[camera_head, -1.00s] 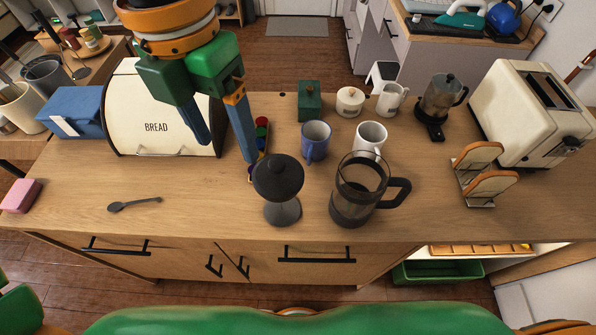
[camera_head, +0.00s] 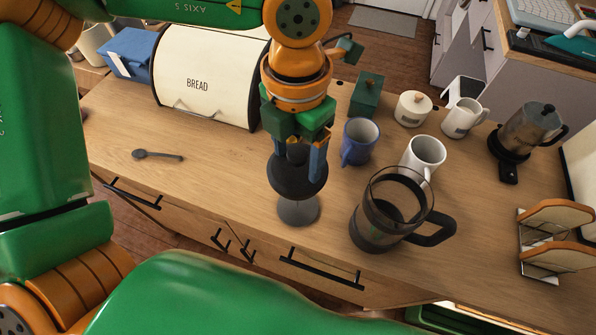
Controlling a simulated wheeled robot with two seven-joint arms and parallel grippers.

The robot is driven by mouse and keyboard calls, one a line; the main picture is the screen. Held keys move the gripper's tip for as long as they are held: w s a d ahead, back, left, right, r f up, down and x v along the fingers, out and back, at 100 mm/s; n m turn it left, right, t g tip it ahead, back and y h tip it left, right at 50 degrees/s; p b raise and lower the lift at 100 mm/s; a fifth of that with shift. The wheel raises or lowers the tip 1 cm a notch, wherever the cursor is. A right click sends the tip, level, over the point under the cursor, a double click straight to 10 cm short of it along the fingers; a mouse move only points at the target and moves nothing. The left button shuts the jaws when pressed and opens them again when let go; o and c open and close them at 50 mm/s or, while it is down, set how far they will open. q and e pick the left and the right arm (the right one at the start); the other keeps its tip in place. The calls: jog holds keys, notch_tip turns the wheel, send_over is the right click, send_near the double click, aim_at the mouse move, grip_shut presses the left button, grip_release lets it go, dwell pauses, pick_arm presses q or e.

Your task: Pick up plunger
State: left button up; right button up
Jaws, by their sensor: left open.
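The plunger stands on the counter near its front edge, with a black domed lid (camera_head: 292,184) on top and a grey round filter disc (camera_head: 298,211) below. My left gripper (camera_head: 298,165) is open and points down right over the lid. I cannot tell whether the fingers touch the plunger. The glass French press (camera_head: 372,235) with a black handle stands just to the right, apart from the plunger. My right gripper is not in view.
A blue mug (camera_head: 358,140) and a white mug (camera_head: 424,153) stand behind the press. The bread box (camera_head: 200,85) is at the back left, a spoon (camera_head: 158,155) at the left. A toast rack (camera_head: 548,235) and a moka pot (camera_head: 530,130) are at the right.

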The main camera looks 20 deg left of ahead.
pick_arm(q)
grip_shut()
dwell(1.4)
